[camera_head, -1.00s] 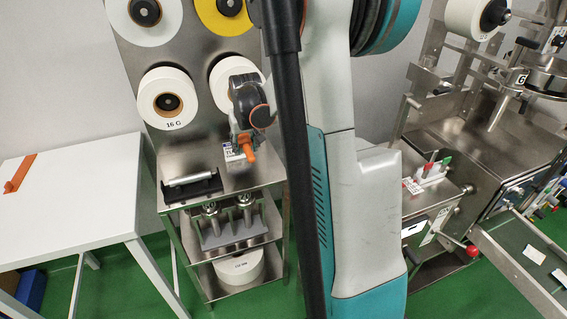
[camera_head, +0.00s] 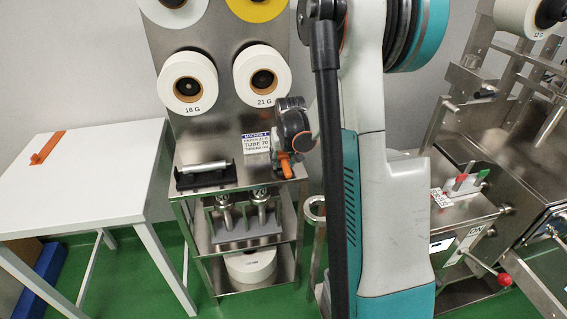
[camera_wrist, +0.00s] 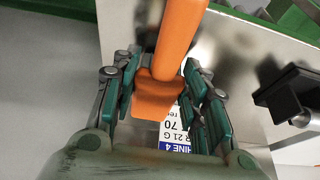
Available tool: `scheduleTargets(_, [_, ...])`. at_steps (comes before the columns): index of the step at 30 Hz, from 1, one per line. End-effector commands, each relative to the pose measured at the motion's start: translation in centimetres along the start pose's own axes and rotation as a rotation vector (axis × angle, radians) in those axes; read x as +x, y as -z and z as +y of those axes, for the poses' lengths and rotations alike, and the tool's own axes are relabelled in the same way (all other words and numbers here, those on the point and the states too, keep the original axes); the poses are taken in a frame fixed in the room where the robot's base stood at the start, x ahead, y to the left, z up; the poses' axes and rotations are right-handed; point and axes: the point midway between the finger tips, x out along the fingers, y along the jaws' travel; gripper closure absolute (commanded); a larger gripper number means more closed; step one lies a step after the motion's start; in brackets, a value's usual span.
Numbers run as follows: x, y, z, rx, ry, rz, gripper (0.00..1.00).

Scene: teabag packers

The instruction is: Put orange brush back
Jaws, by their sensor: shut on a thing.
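The orange brush (camera_wrist: 178,45) is held in my gripper (camera_wrist: 164,88), and the green-padded fingers close on it from both sides in the wrist view. In the head view only a short orange part of the brush (camera_head: 285,165) shows below my gripper (camera_head: 286,150), in front of the right side of the steel stand's upper shelf. Its far end is cut off by the wrist view's top edge. On the right machine, a small light block (camera_head: 466,190) carries a red-tipped tool (camera_head: 460,180) and a green-tipped tool (camera_head: 482,177).
My arm hides the space between stand and right machine.

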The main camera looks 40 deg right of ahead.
Motion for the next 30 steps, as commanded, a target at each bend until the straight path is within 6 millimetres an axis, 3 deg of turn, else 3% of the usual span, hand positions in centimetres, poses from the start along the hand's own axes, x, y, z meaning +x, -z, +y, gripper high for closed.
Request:
scheduleTargets(12, [0.8,-0.3,0.0,0.000,0.000,0.000,0.82])
scheduleTargets(13, [0.7,-0.3,0.0,0.000,0.000,0.000,0.53])
scheduleTargets(15, [0.6,-0.2,0.0,0.000,0.000,0.000,0.39])
scheduleTargets(26, [0.5,-0.2,0.0,0.000,0.000,0.000,0.39])
scheduleTargets(30, [-0.8,-0.1,0.0,0.000,0.000,0.000,0.39])
